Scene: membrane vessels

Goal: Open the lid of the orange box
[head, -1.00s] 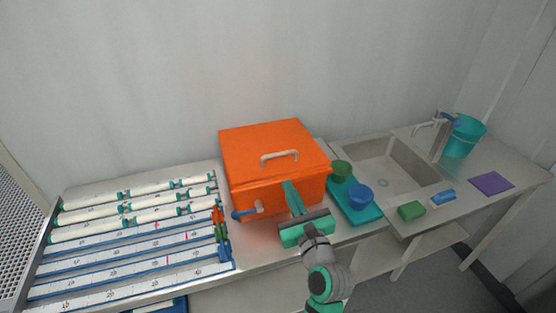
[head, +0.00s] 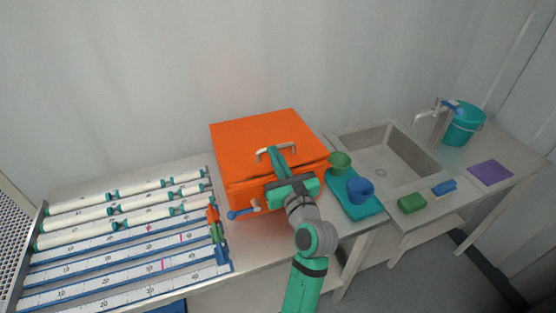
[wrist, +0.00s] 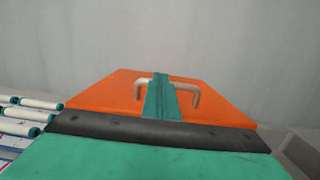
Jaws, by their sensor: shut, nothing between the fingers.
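The orange box (head: 235,193) stands on the bench in the middle of the head view. Its orange lid (head: 240,135) lies flat on top, with a thin dark gap along its front and right edge. A pale U-shaped handle (head: 262,153) stands on the lid. My gripper (head: 273,152) is at the handle, its green fingers together with nothing between them. In the wrist view the fingers (wrist: 161,100) cross in front of the middle of the handle (wrist: 194,92), over the lid (wrist: 105,92). I cannot tell whether they touch the handle.
A blue-handled valve (head: 243,213) sticks out from the box's lower front. White tubes (head: 150,203) on a rack lie left. A teal tray (head: 368,207) with a green cup (head: 340,162) and a blue cup (head: 360,190) stands right, before the sink (head: 385,160).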

